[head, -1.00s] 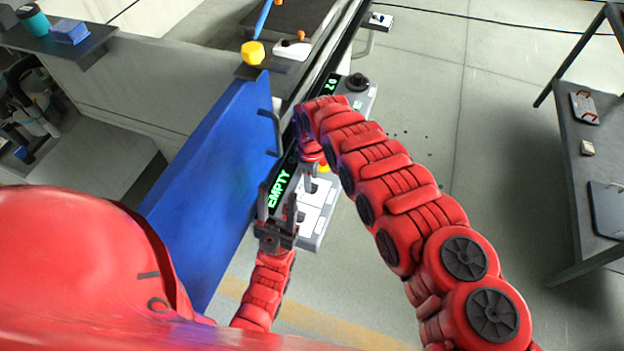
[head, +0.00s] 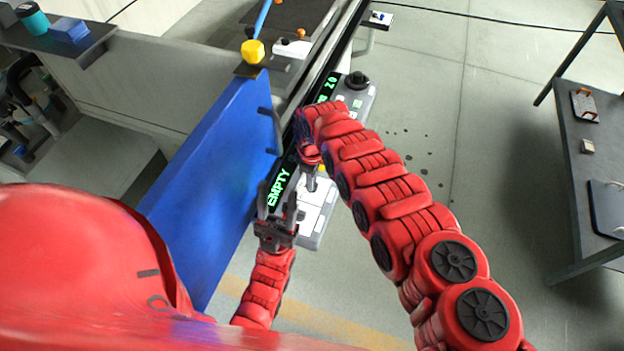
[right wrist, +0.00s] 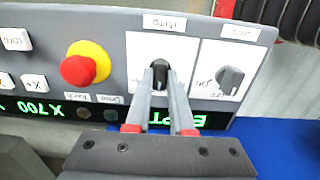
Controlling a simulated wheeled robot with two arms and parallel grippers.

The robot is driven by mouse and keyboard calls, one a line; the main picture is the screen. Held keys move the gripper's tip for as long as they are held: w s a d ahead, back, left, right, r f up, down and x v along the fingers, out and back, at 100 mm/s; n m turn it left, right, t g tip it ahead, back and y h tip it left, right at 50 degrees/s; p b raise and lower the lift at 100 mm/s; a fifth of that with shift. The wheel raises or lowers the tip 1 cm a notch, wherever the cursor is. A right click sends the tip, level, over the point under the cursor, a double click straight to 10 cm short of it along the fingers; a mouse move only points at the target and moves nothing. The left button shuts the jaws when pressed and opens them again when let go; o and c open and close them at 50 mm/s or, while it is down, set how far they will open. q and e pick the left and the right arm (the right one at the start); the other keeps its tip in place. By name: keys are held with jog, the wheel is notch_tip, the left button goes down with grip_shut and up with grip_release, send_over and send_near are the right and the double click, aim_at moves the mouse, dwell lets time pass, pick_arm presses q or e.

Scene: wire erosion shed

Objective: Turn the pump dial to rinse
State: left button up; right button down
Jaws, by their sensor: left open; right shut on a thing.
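The pump dial (right wrist: 160,67) is a dark knob on a white plate of the grey control panel (right wrist: 200,42), seen upside down in the right wrist view. My right gripper (right wrist: 161,78) is shut on the dial, one finger on each side. The fingers cover part of the plate, so I cannot tell which mark the dial points at. In the head view the right gripper (head: 312,182) reaches down to the panel (head: 310,228), and the dial is hidden. My left gripper (head: 278,207) is open and empty, beside the panel's near end and the green EMPTY display (head: 279,187).
A second dial (right wrist: 231,79) stands close beside the pump dial. A red stop button (right wrist: 78,69) on yellow is on its other side. A blue door (head: 215,165) with a handle borders the panel on the left. A dark table (head: 595,185) stands right; the floor between is open.

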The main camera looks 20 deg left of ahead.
jog(key=shift+m, duration=0.3)
jog(key=m+b, duration=0.1)
jog(key=m, duration=0.3)
jog(key=m+b, duration=0.1)
jog(key=m, duration=0.5)
dwell(0.4)
jog(key=shift+m, duration=0.3)
jog(key=c, duration=0.8)
grip_release()
